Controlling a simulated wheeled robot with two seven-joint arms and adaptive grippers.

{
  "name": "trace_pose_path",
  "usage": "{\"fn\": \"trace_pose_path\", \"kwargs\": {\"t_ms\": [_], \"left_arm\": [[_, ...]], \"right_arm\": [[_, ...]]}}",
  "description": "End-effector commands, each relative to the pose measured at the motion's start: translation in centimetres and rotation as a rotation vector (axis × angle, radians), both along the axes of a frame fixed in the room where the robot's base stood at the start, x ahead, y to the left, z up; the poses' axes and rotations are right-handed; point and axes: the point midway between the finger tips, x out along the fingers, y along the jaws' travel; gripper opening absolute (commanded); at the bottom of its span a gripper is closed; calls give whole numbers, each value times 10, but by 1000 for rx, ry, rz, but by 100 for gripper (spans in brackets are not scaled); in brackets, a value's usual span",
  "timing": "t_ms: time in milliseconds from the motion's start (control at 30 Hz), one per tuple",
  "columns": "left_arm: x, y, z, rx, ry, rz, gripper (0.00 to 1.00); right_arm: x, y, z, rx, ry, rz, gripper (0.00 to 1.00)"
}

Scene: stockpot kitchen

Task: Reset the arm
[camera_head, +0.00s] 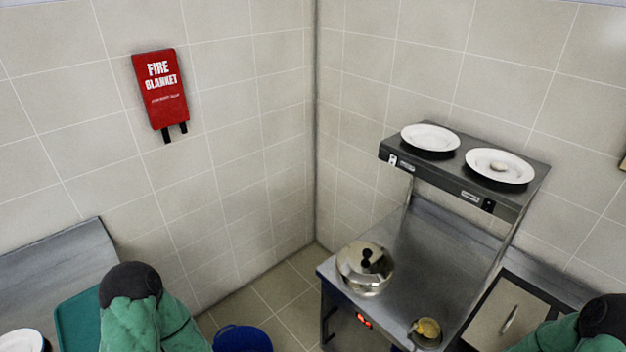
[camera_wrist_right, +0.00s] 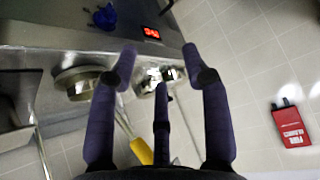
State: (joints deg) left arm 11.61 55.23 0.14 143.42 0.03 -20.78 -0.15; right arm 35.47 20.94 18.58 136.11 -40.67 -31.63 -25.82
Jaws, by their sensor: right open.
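My right gripper (camera_wrist_right: 158,62) shows in the right wrist view. Its dark fingers are spread apart, with nothing visible between them. Behind the fingers are the metal counter and shiny pots, and I cannot tell how far off they are. In the head view, parts of my green-sleeved arms show at the bottom left and bottom right. Neither gripper shows there, and my left gripper is in no view.
A silver lidded pot (camera_head: 365,270) and a small pot (camera_head: 426,335) stand on the steel counter (camera_head: 400,295). Two white plates (camera_head: 431,138) sit on the raised shelf (camera_head: 462,168). A blue bin (camera_head: 242,340) stands on the floor. A red fire blanket (camera_head: 160,90) hangs on the wall.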

Motion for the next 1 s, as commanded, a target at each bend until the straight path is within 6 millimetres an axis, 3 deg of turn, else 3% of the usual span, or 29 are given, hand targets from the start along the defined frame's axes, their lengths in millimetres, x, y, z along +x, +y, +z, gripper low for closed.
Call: {"fn": "trace_pose_path", "kwargs": {"t_ms": [33, 200, 400, 500, 667, 1000], "left_arm": [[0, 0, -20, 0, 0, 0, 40], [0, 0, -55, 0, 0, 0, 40], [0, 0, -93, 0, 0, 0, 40], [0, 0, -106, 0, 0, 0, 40], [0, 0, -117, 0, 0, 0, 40], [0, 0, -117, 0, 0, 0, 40]], "right_arm": [[-3, 18, -32, 46, 64, -27, 48], [-22, 66, -102, 159, 284, -161, 48], [-59, 117, -175, 224, 546, -326, 48], [-78, 135, -200, 231, 650, -398, 48], [-97, 149, -221, 228, 743, -470, 48], [-97, 149, -221, 228, 743, -470, 48]]}}
